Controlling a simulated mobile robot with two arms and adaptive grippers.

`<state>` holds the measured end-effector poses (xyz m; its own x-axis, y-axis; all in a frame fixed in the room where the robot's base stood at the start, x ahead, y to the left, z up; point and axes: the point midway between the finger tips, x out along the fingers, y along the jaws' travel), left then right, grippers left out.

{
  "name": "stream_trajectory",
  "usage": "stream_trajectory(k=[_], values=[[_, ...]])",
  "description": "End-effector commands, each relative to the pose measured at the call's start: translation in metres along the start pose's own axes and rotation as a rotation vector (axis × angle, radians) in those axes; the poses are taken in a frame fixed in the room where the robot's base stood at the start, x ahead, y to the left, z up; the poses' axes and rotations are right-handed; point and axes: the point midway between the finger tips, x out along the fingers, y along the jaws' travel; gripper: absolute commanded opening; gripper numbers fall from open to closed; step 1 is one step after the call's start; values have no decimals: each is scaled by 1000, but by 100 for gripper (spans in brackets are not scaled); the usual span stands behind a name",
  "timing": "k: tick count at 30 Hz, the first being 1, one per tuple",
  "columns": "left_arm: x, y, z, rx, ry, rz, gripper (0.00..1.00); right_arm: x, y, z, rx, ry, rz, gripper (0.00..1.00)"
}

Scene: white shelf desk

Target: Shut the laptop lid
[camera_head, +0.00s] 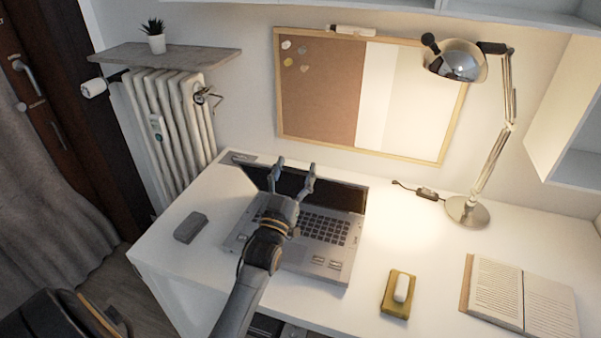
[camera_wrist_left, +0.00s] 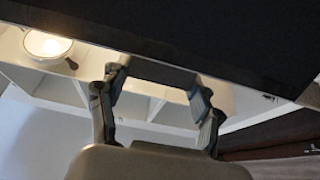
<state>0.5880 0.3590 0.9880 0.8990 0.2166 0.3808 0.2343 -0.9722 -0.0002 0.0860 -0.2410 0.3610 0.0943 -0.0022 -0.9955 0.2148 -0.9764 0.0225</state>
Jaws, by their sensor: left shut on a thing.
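The laptop (camera_head: 318,258) stands open on the white desk, its keyboard facing up. Its lid (camera_head: 337,193) stands raised at the back with the dark screen showing. My left gripper (camera_head: 294,172) reaches over the keyboard to the lid, one finger on each side of a middle stretch of its top edge. The fingers stand apart, shut on the lid. In the left wrist view the dark lid (camera_wrist_left: 210,35) fills the top, and the gripper (camera_wrist_left: 155,85) shows below it. My arm hides part of the keyboard and screen. My right gripper is not in view.
A grey block (camera_head: 190,227) lies left of the laptop. A corkboard and whiteboard (camera_head: 320,90) hang behind.

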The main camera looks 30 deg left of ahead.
Motion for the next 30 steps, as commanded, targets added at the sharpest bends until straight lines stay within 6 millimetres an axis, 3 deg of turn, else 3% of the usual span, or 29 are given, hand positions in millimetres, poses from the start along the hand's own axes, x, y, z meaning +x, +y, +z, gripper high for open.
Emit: stream_trajectory(k=[1,3,12,18,30], values=[[-18,1,18,0,26,0,8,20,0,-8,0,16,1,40],[-31,1,20,0,80,1,8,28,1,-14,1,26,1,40],[-74,1,33,-2,88,1,9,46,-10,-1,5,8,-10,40],[-87,1,40,-2,85,1,8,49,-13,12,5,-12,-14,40],[-92,1,42,-2,86,2,8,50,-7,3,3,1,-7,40]])
